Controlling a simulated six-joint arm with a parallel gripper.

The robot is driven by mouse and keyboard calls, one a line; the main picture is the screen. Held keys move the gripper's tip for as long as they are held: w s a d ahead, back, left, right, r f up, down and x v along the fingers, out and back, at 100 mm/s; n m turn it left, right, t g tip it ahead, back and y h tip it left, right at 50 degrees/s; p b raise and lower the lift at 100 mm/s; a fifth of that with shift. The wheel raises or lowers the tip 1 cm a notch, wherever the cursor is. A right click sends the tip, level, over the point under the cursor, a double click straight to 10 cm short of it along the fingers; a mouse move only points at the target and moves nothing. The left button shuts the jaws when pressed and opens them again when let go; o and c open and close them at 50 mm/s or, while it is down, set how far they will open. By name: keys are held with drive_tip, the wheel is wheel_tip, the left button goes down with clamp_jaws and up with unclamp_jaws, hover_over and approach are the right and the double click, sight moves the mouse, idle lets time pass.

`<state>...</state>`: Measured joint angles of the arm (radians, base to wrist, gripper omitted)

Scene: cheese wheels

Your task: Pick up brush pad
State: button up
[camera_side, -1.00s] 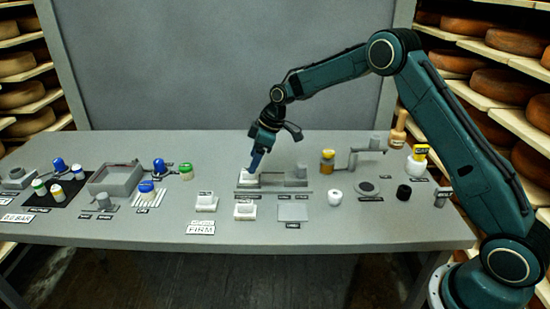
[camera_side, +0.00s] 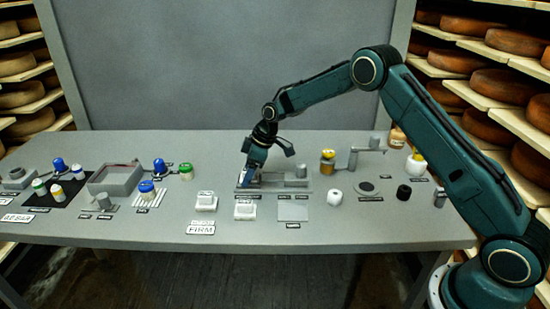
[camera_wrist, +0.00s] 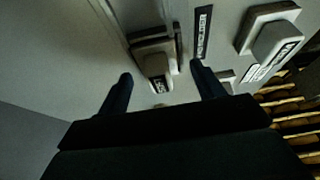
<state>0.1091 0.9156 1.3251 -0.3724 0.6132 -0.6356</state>
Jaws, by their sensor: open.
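Several pale grey-white block pads with small labels are in view, and I cannot read which one is the brush pad. In the side view, one pad (camera_side: 206,202) and another pad (camera_side: 245,210) sit on the table in front of the grey rack (camera_side: 290,185). My gripper (camera_side: 246,179) is low at the left end of this rack and hides what is there. In the wrist view, my gripper (camera_wrist: 161,72) is open, its two dark fingers apart. A labelled pad (camera_wrist: 153,58) shows beyond the gap between the fingertips, and nothing is held.
A second labelled pad (camera_wrist: 277,38) is at the upper right of the wrist view. A FIRM sign (camera_side: 200,229) lies at the table's front. A grey tray (camera_side: 116,178) and blue- and green-capped jars stand left. A white cup (camera_side: 334,197) and a black cup (camera_side: 403,192) stand right.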

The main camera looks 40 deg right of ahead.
drive_tip(key=c, duration=1.1)
drive_tip(key=shift+r, duration=0.15)
wheel_tip(320, 180, up, 20)
drive_tip(key=shift+f, duration=0.1)
idle(0.7)
